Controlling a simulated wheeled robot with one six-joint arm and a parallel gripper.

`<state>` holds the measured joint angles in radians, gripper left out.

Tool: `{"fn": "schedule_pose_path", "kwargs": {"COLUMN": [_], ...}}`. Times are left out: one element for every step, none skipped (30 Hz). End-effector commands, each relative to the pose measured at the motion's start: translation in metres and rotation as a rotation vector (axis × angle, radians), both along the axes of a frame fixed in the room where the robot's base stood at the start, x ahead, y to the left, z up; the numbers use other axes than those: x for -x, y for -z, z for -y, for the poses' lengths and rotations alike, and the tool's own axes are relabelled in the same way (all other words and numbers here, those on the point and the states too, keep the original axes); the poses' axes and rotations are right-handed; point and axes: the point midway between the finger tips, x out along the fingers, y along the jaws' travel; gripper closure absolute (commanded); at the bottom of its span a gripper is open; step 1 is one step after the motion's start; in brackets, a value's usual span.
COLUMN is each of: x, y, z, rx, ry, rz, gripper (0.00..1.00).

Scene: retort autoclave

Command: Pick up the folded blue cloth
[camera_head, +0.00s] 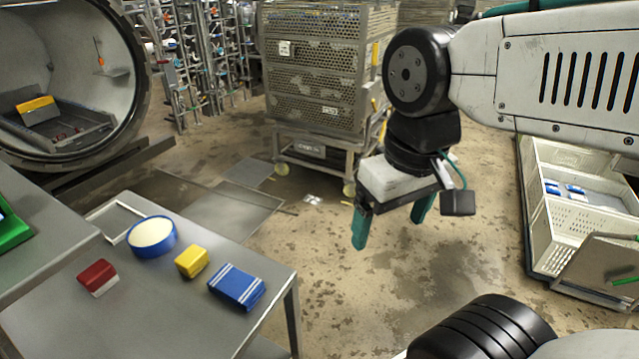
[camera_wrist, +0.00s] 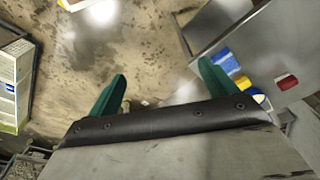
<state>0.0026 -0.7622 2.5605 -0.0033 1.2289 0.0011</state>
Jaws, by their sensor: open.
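The folded blue cloth (camera_head: 237,286) has white stripes and lies near the right edge of the steel table. It also shows in the wrist view (camera_wrist: 227,61), just beyond the right finger, which partly overlaps this area. My gripper (camera_head: 391,228) hangs above the floor, to the right of the table and higher than the cloth. Its two green fingers are spread apart with nothing between them, as the wrist view (camera_wrist: 161,74) also shows. The gripper is clear of the cloth.
A yellow block (camera_head: 191,262), a blue tub with pale contents (camera_head: 152,237) and a red-and-white block (camera_head: 98,277) share the steel table (camera_head: 170,325). A perforated cage trolley (camera_head: 320,70) stands behind. White crates (camera_head: 560,235) are at right. Floor between is open.

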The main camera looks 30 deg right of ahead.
Motion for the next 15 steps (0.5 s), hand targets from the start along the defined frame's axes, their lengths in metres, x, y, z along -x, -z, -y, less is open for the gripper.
{"fn": "schedule_pose_path", "kwargs": {"x": [0.0,0.0,0.0,0.0,-0.001,-0.002,-0.003,-0.005,-0.008,-0.011,-0.015,-0.022,-0.029,-0.035,-0.044], "y": [0.0,0.0,0.0,0.0,0.001,0.004,0.006,0.01,0.014,0.017,0.021,0.027,0.031,0.036,0.042], "z": [0.0,0.0,0.0,-0.001,-0.002,-0.005,-0.007,-0.01,-0.015,-0.019,-0.023,-0.03,-0.036,-0.042,-0.05], "rx": [0.0,0.0,0.0,0.0,0.0,0.0,0.0,0.001,0.002,0.005,0.007,0.011,0.015,0.017,0.023], "ry": [0.0,0.0,-0.002,-0.006,-0.013,-0.028,-0.039,-0.054,-0.075,-0.095,-0.115,-0.143,-0.166,-0.19,-0.219], "rz": [0.0,0.0,0.0,0.0,-0.003,-0.019,-0.034,-0.054,-0.083,-0.106,-0.13,-0.16,-0.18,-0.197,-0.217], "gripper": [0.15,0.15,0.15,0.15,0.15,0.15,0.15,0.15,0.15,0.15,0.15,0.15,0.15,0.15,0.15]}}
